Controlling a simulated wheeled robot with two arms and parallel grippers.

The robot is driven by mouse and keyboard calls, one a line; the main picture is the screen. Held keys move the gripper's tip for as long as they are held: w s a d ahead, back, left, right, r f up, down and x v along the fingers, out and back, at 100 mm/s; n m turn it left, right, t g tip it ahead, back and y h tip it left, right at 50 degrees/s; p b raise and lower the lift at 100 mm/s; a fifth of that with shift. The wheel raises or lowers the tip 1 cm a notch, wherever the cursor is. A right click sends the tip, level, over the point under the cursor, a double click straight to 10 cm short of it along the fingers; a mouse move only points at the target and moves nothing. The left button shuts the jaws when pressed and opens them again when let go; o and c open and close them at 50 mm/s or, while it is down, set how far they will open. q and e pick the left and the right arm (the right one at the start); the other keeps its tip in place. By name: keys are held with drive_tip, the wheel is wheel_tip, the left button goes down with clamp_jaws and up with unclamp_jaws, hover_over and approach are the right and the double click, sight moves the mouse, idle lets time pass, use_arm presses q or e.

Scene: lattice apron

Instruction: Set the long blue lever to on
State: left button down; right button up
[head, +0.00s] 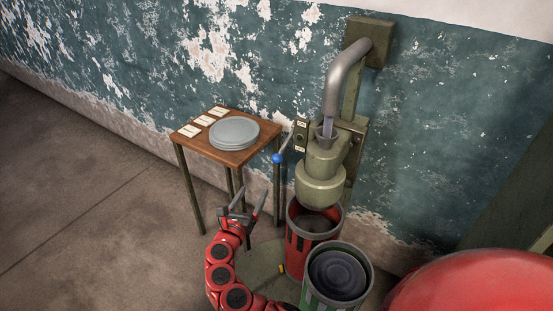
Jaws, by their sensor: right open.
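The long lever with a blue ball knob (278,158) sticks out to the left of an olive-green machine (324,165) on the wall. Its thin rod slants down and left from the machine, so the knob is at the lower end. A small pale plate with two labels (300,134) stands beside the rod; the lettering is too small to read surely. My right gripper (252,191) is open and empty, below and left of the knob and apart from it, fingers pointing up. My left gripper is not in view.
A small wooden table (238,159) with stacked grey plates (234,133) and pale cards (201,122) stands left of the lever. A red bin (299,235) is under the machine's spout, with a green-and-grey bin (365,276) in front. Floor at left is clear.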

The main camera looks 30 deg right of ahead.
sight(275, 162)
drive_tip(key=shift+g+h, duration=0.4)
drive_tip(key=shift+h, duration=0.1)
drive_tip(key=x, duration=1.6)
drive_tip(key=shift+s+d+r+b, duration=0.2)
drive_tip(key=shift+d+r+b, duration=0.15)
drive_tip(key=shift+d, duration=0.2)
drive_tip(key=shift+w+d+r, duration=0.1)
drive_tip(key=shift+w+d, duration=0.25)
clamp_jaws()
